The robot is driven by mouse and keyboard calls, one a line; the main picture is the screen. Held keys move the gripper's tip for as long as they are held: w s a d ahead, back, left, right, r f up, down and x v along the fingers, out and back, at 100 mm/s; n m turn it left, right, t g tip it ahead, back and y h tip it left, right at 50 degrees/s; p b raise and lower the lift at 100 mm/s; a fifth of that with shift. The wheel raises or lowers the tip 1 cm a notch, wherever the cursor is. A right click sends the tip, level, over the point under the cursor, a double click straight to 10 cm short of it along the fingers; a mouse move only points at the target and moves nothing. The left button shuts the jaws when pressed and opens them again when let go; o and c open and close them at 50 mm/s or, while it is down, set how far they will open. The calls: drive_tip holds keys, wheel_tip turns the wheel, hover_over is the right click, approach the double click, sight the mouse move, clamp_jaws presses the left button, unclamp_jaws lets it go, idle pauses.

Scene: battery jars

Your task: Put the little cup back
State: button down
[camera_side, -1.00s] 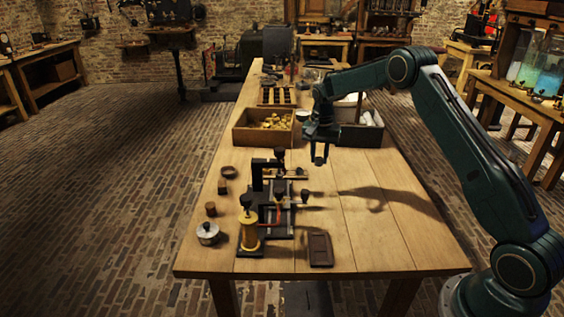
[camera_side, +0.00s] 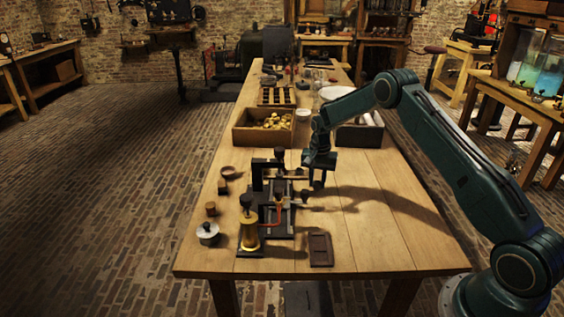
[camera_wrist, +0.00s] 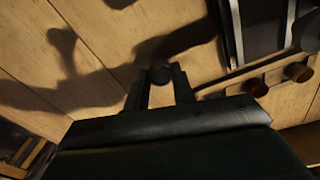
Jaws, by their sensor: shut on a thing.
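My gripper (camera_side: 318,184) hangs above the table, just right of the black electrical apparatus (camera_side: 283,228). In the wrist view my gripper (camera_wrist: 160,88) has both fingers closed on a small dark round thing (camera_wrist: 160,74). It may be the little cup, but I cannot tell its shape for sure. The thing appears held above the boards, with shadows on the wood beyond it. The apparatus has a brass coil (camera_side: 250,233) at its front left and dark knobs on top. Its edge shows at the upper right of the wrist view (camera_wrist: 262,25).
A brown ring-like dish (camera_side: 229,171), small brown pieces and a lidded metal pot (camera_side: 207,234) line the left edge. A dark flat tray (camera_side: 320,250) lies in front. A wooden box of brass parts (camera_side: 263,138) and a white cup (camera_side: 303,115) stand behind. The right boards are clear.

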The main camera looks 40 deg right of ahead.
drive_tip(key=shift+f, duration=0.55)
drive_tip(key=shift+f, duration=0.15)
drive_tip(key=c, duration=1.2)
unclamp_jaws()
drive_tip(key=shift+o, duration=0.2)
wheel_tip(320, 180, up, 12)
drive_tip(key=shift+r, duration=0.2)
